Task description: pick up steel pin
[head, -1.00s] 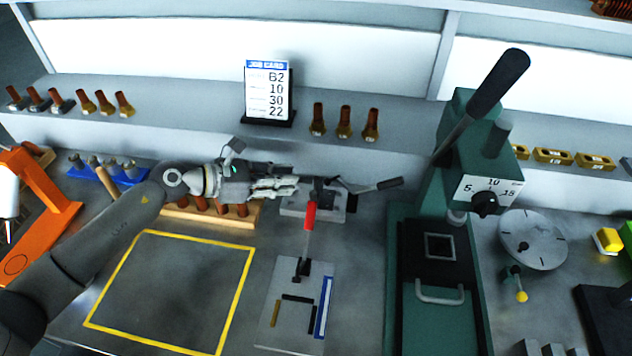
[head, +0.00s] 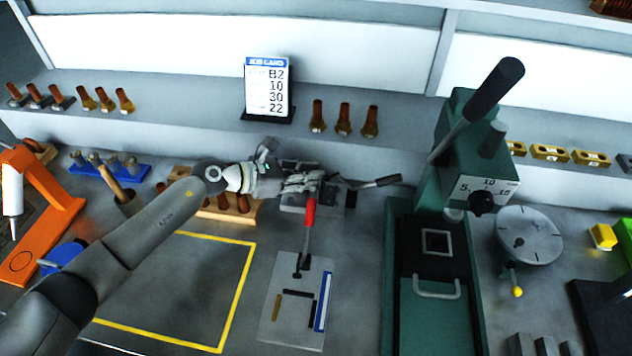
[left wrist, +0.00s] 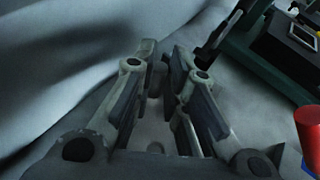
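I cannot single out the steel pin for certain. Several grey, metal-looking pegs stand in a blue rack (head: 143,175) at the left of the bench, well away from my gripper. My left gripper (head: 316,181) is over the small grey fixture (head: 292,209) with a black-handled lever at the back centre. In the left wrist view its fingers (left wrist: 163,52) are apart with a narrow gap. A pale shape shows in the gap; I cannot tell whether it is held. The gripper hides part of the fixture. My right gripper is out of view.
A red-handled clamp (head: 310,212) stands just in front of the gripper, on a grey plate (head: 270,330). A green press (head: 395,290) stands to the right. A wooden block (head: 247,216) with copper-coloured pegs is under my forearm. The yellow-outlined area (head: 245,285) looks clear where visible.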

